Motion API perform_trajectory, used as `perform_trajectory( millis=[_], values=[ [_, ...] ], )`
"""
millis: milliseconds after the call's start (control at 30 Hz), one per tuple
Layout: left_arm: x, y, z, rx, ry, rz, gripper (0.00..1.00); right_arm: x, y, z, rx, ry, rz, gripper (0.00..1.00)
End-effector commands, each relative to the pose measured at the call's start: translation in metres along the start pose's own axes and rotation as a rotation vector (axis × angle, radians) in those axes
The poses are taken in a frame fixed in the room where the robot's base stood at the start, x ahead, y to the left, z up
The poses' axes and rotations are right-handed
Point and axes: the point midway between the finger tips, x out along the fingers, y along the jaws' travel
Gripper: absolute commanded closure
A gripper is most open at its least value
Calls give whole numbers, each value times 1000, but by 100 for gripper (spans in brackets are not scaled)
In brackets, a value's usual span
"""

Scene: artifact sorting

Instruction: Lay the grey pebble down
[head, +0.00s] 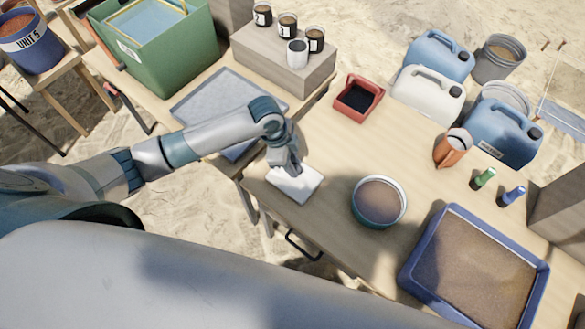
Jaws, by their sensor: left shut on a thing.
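My left gripper (293,170) reaches in from the left and points down over a small white tray (303,187) near the table's left edge. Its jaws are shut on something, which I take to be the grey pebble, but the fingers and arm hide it. I cannot tell whether the fingertips touch the white tray. My right gripper is not in view.
A round bowl of sand (379,222) stands right of the white tray. A blue sand tray (410,272) fills the table's near right. A red box (377,92) and a grey flat tray (190,97) lie farther back.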

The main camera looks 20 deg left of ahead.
Motion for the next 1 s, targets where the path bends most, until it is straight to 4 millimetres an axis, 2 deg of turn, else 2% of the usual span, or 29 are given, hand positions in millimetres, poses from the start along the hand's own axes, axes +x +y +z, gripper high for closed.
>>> perform_trajectory(
  millis=[367,700,1000],
  values=[
    [3,0,1,-2,0,1,96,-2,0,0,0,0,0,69],
    [36,2,9,-1,0,1,96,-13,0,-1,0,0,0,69],
    [39,1,10,0,1,0,96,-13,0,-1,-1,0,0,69]
  ],
)
